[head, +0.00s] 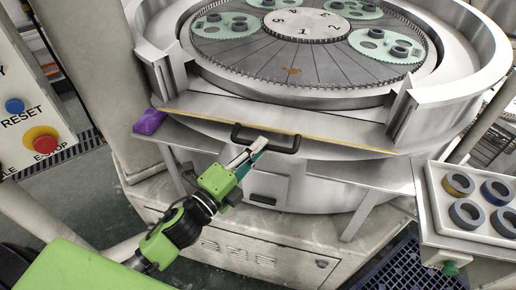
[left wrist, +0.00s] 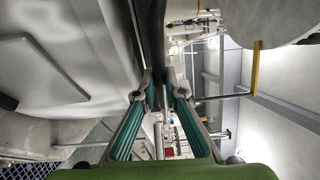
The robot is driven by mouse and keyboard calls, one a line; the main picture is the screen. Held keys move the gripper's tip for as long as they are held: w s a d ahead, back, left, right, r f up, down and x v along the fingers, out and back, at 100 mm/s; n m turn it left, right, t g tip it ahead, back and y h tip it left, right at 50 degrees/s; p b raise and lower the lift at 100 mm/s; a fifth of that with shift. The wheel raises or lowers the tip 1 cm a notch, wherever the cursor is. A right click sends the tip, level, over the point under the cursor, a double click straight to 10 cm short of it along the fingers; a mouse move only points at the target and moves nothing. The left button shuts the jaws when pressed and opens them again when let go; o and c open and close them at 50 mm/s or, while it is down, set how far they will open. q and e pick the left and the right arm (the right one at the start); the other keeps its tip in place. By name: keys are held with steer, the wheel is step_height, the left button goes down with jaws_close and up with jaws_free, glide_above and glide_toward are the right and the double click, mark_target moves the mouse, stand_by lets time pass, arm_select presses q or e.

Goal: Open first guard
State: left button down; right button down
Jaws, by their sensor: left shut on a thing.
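The first guard (head: 215,107) is a grey metal panel with a yellow edge line. It spans the front opening of the round machine between two upright posts. A black bar handle (head: 292,149) sits on its front edge. My left gripper (head: 259,146) reaches up from the lower left and is shut on the handle near its middle. In the left wrist view, the left gripper's teal-padded fingers (left wrist: 161,92) stand either side of the dark handle bar (left wrist: 154,35). The fingers hide part of the handle. My right gripper is not in view.
Behind the guard lies the lapping plate (head: 290,70) with several green carriers. A purple block (head: 149,122) lies on the left ledge. A white tray (head: 436,205) with several rings stands at right. A control panel (head: 25,115) with reset and e-stop buttons is at left.

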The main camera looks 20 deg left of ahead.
arm_select(q)
steer(key=c, duration=2.4)
jaws_free()
steer(key=shift+r, duration=0.1)
steer(key=shift+o, duration=0.2)
steer(key=v, duration=1.2)
steer(key=shift+f, duration=0.25)
